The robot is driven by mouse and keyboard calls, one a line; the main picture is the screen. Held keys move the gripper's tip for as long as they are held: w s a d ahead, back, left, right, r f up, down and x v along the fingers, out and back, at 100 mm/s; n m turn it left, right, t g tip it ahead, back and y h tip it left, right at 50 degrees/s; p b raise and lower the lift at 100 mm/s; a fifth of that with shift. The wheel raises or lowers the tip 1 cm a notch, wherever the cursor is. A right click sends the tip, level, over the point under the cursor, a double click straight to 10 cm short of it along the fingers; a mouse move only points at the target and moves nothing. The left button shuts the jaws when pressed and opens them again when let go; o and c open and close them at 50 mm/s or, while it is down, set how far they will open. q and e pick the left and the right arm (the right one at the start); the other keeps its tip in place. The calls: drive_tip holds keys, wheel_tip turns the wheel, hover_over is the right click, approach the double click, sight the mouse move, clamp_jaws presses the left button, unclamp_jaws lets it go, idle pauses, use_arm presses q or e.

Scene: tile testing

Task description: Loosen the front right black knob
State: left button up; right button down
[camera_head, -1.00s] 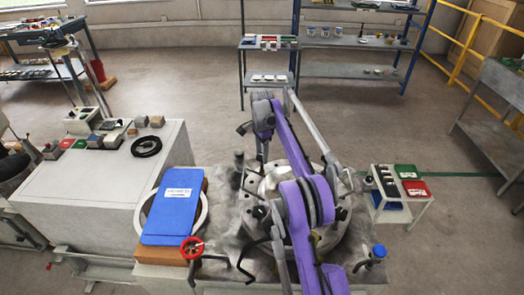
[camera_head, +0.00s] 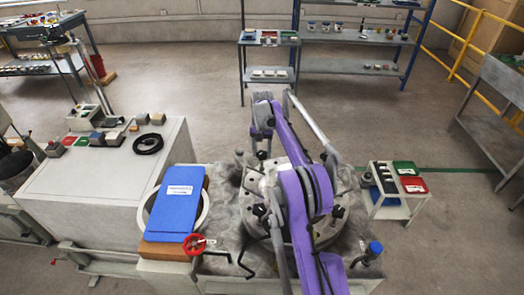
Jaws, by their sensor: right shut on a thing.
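A round metal plate (camera_head: 300,238) with several black knobs around its rim sits on the metal machine table. My right arm, purple and grey, reaches in from the bottom and covers much of the plate. My right gripper (camera_head: 262,153) points down at the far left of the plate, shut on a black knob there; the knob is largely hidden and the contact is small. Other black knobs show at the near left (camera_head: 258,210) and near right (camera_head: 338,211) of the plate. My left gripper is not in view.
A blue board (camera_head: 174,204) lies on a brown block left of the plate, near a red handwheel (camera_head: 194,244). A blue-capped post (camera_head: 375,248) stands at the near right. A small cart (camera_head: 391,208) with red and green trays stands right.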

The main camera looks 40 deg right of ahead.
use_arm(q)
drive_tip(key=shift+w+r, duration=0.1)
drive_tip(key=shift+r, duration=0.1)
use_arm(e)
drive_tip(key=shift+n, duration=1)
drive_tip(key=shift+c, duration=1.3)
unclamp_jaws()
drive_tip(key=shift+r, duration=0.1)
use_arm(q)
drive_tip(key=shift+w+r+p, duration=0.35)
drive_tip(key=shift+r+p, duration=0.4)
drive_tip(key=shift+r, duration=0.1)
use_arm(e)
wheel_tip(320, 180, up, 11)
drive_tip(key=shift+a, duration=0.1)
